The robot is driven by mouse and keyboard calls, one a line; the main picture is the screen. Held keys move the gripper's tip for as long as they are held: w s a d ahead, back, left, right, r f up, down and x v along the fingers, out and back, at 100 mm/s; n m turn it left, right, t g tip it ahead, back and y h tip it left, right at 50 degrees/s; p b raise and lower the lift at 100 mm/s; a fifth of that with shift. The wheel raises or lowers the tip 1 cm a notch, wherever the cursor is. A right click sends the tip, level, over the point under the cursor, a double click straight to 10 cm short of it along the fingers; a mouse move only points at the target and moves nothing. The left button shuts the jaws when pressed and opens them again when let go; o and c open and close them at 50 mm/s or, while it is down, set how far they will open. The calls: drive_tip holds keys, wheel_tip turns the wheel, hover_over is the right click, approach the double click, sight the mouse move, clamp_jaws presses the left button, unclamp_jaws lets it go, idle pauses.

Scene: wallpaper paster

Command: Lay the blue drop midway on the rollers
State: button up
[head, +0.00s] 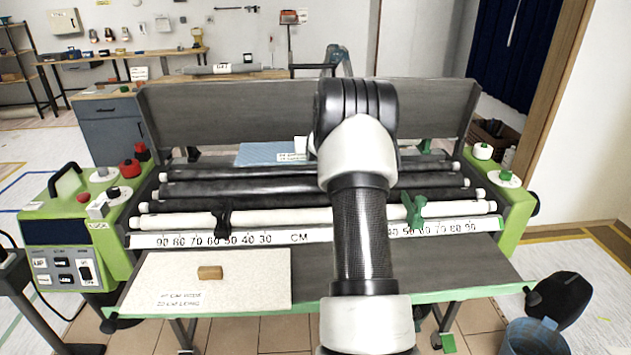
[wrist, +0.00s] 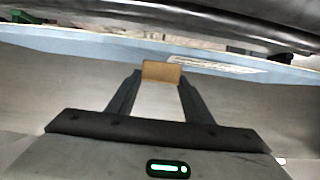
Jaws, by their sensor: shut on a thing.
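The blue drop (head: 262,153) is a light blue sheet with a white label, partly behind my arm, at the back of the rollers (head: 250,190). In the wrist view it shows as a light blue band (wrist: 90,45) with a printed label. My gripper (wrist: 160,80) is shut on a small tan block (wrist: 161,71) at the near edge of that band. The block seems to belong to the blue drop, but its joint is hard to see. My gripper is hidden behind my arm in the head view. I cannot tell whether the drop touches the rollers.
A beige sheet (head: 190,285) with another tan block (head: 210,272) lies on the front shelf at left. A centimetre scale (head: 200,239) runs along the front. A black clip (head: 222,222) and a green clip (head: 413,210) stand there. Green end housings (head: 75,225) flank the rollers.

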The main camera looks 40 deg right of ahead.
drive_tip(key=f, duration=0.9)
drive_tip(key=shift+d+f+b, duration=0.2)
drive_tip(key=shift+f+b, duration=0.2)
drive_tip(key=shift+f, duration=0.2)
drive_tip(key=o, duration=1.3)
drive_tip(key=shift+c, duration=0.2)
drive_tip(key=shift+s+a+r, duration=0.1)
drive_tip(key=shift+s+r, duration=0.05)
drive_tip(key=shift+r, duration=0.15)
drive_tip(key=v, duration=1.1)
drive_tip(key=shift+s+a+p, duration=0.15)
drive_tip(key=shift+s+p, duration=0.15)
drive_tip(key=shift+p, duration=0.05)
